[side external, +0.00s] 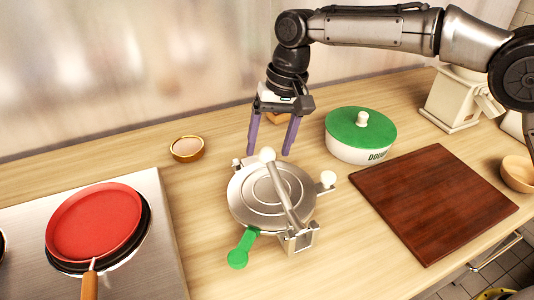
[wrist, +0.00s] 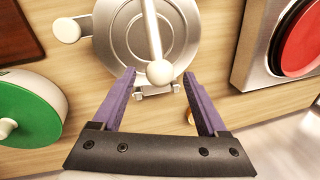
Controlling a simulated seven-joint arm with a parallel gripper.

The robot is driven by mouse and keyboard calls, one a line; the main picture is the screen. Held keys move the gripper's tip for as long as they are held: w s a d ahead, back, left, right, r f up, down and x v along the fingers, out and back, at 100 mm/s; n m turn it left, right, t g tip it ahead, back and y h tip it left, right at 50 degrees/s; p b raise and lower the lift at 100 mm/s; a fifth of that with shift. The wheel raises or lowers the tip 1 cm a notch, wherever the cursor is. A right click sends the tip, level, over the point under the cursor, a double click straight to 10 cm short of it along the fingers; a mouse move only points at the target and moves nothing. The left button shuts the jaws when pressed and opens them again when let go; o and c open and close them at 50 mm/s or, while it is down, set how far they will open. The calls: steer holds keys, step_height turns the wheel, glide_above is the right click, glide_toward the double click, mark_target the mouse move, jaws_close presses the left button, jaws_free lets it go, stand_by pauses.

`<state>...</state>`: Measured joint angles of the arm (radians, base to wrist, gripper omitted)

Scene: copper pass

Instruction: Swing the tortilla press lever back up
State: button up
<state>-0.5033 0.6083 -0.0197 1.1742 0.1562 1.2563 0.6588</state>
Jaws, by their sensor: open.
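The round metal tortilla press (side external: 250,205) stands shut on the counter in the side external view. Its lever (side external: 286,198) lies low across the lid, from the bracket at the front to a white ball knob (side external: 267,155) at the far edge. A green handle (side external: 241,248) sticks out at the front left. My gripper (side external: 271,152) is open and empty, with purple fingers pointing down behind the press, near the knob. In the wrist view, the knob (wrist: 160,72) shows between and just beyond the open fingertips (wrist: 160,76), and the lever (wrist: 152,30) runs away from it.
A green-lidded dough tub (side external: 362,140) stands right of the press, with a dark cutting board (side external: 434,200) in front of it. A red pan (side external: 95,222) sits on the stove at left. A small bowl (side external: 187,149) is behind left. The counter in front of the press is clear.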

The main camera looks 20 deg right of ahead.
steer(key=shift+a+f, duration=0.15)
steer(key=shift+f, duration=0.6)
steer(key=shift+a+f, duration=0.15)
steer(key=shift+f, duration=0.6)
jaws_close()
steer(key=shift+r, duration=0.1)
